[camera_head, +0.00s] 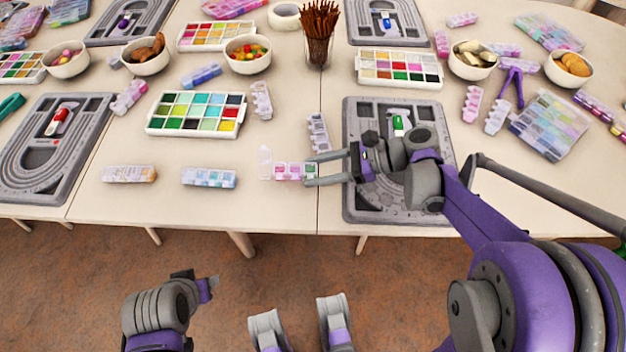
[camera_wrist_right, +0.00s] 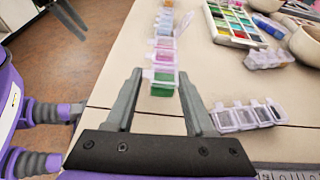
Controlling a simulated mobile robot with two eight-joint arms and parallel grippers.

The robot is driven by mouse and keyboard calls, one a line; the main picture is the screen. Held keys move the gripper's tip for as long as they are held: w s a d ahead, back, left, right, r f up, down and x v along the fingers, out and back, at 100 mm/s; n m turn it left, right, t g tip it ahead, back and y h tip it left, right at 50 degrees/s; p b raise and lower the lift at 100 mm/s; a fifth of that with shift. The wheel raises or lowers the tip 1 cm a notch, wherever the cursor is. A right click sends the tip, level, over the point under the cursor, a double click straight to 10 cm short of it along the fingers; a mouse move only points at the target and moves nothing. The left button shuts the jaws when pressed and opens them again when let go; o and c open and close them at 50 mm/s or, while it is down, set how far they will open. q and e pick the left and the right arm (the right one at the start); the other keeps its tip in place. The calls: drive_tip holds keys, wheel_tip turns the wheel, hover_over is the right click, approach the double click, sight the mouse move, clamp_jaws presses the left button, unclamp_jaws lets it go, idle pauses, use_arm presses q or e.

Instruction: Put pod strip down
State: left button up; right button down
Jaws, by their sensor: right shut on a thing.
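The pod strip (camera_head: 283,171), with pink and green pods and a clear raised lid at its left end, is at the front of the table. My right gripper (camera_head: 308,170) is shut on its right end. In the right wrist view the strip (camera_wrist_right: 162,62) extends away from between the fingertips (camera_wrist_right: 160,82), the green pod nearest. It is at or just above the tabletop; I cannot tell whether it touches. My left gripper (camera_head: 208,283) is low over the floor at the left, small and partly turned away, so its jaws are unclear.
Two more strips, one blue-white (camera_head: 209,178) and one orange-white (camera_head: 130,174), lie in a row to the left. A pale strip (camera_head: 317,132) stands close behind my right fingers. A grey bead board (camera_head: 350,205) lies under my right wrist. Bare table lies in front of the row.

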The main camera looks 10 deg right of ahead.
sight(317, 187)
drive_tip(key=shift+f+b, duration=0.6)
drive_tip(key=shift+f, duration=1.4)
drive_tip(key=shift+f, duration=0.1)
drive_tip(key=shift+c, duration=1.3)
unclamp_jaws()
drive_tip(key=p+v, duration=0.2)
drive_tip(key=v, duration=1)
